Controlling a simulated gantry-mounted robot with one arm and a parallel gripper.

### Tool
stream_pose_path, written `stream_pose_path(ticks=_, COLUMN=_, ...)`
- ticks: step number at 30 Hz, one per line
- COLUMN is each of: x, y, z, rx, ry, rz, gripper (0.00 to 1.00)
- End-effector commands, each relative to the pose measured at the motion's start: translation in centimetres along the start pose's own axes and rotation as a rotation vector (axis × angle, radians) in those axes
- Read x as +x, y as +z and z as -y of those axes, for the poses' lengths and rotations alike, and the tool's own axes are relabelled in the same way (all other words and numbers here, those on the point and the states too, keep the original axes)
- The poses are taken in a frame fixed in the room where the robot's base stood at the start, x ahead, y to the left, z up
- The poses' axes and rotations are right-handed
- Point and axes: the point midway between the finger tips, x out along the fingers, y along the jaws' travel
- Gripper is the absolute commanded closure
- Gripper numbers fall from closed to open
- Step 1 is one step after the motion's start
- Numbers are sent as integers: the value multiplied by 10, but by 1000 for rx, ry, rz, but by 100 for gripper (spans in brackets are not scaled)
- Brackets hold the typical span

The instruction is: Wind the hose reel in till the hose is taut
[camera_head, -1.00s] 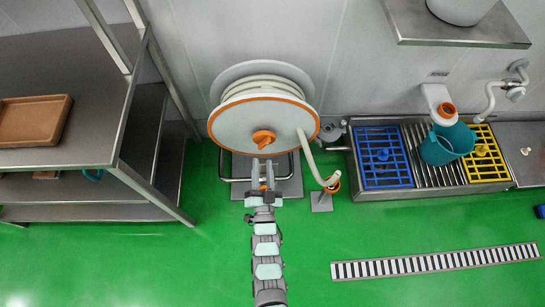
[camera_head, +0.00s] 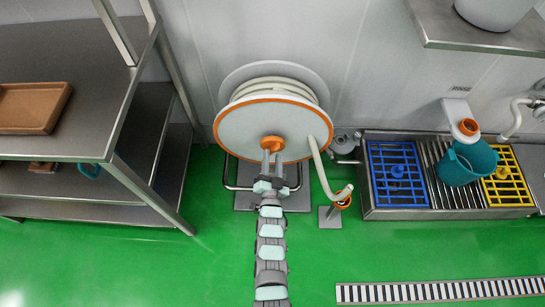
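The hose reel (camera_head: 245,127) is a large pale disc with an orange rim, set against the back wall. Cream hose (camera_head: 275,84) is wound behind the disc. Its free length (camera_head: 319,168) hangs from the disc's right side in a slack bend to an orange-ringed nozzle end (camera_head: 343,201) at a small floor stand. My gripper (camera_head: 272,154) points at the knob from the front. Its two fingers are apart, with the tips at the knob's lower part; whether they touch it is unclear.
A steel shelf unit (camera_head: 150,150) with a brown tray (camera_head: 32,107) stands at left. The green floor (camera_head: 200,270) in front is clear.

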Motion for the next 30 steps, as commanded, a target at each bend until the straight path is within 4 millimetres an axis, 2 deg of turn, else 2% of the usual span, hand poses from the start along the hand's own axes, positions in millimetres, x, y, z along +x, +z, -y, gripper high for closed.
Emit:
stream_pose_path(ticks=4, x=13, y=1, z=0, rx=0, ry=0, rz=0, gripper=66)
stream_pose_path(ticks=12, x=14, y=0, z=0, rx=0, ry=0, rz=0, gripper=67)
stream_pose_path(ticks=24, x=14, y=0, z=0, rx=0, ry=0, rz=0, gripper=100)
stream_pose_path(ticks=30, x=14, y=0, z=0, rx=0, ry=0, rz=-1, gripper=100)
